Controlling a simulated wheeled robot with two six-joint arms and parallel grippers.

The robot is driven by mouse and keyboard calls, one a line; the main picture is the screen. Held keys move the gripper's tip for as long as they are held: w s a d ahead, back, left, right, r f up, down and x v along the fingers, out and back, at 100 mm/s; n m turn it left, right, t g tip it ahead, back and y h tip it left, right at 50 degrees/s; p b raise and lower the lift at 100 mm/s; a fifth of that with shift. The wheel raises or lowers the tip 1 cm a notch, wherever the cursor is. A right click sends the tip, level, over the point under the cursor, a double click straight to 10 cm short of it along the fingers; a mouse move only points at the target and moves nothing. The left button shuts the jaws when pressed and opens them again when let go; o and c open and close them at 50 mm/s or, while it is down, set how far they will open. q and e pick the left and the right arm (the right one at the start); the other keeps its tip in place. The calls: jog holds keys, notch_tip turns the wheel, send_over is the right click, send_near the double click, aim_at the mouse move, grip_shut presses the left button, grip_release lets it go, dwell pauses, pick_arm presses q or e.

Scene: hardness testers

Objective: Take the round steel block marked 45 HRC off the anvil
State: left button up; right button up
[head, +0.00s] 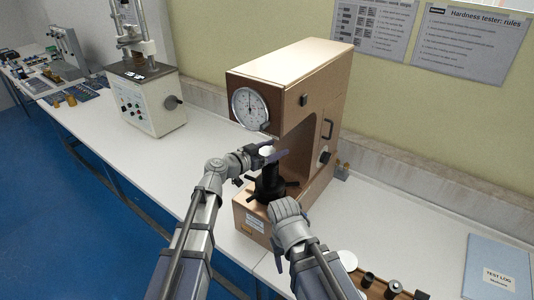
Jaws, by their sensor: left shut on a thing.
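The round steel block (266,150) shows as a small pale disc at the top of the dark anvil column (270,174) of the tan hardness tester (290,90). Its marking is too small to read. My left gripper (268,153) reaches in from the left at the anvil and is shut on the block. I cannot tell whether the block still touches the anvil. My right gripper (290,210) is low in front of the tester, near the dark spoked handwheel (272,188). Its fingers are mostly hidden by its own body.
The tester's dial head (250,108) overhangs the anvil closely. A second, pale tester (148,95) stands at the left on the white bench. A wooden holder with dark parts (394,287) and a blue test log (497,268) lie at the right. Bench between the testers is clear.

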pick_arm(q)
grip_shut()
jog(key=shift+r, duration=0.1)
jog(key=shift+r+p, duration=0.45)
jog(key=shift+p, duration=0.05)
notch_tip(320, 180, up, 3)
jog(key=p, duration=0.2)
jog(key=shift+f+p, duration=0.2)
jog(key=shift+p, duration=0.1)
jog(key=f+v, duration=0.3)
jog(key=v, duration=1.4)
jog(key=shift+s+a, duration=0.4)
jog(key=shift+a, duration=0.1)
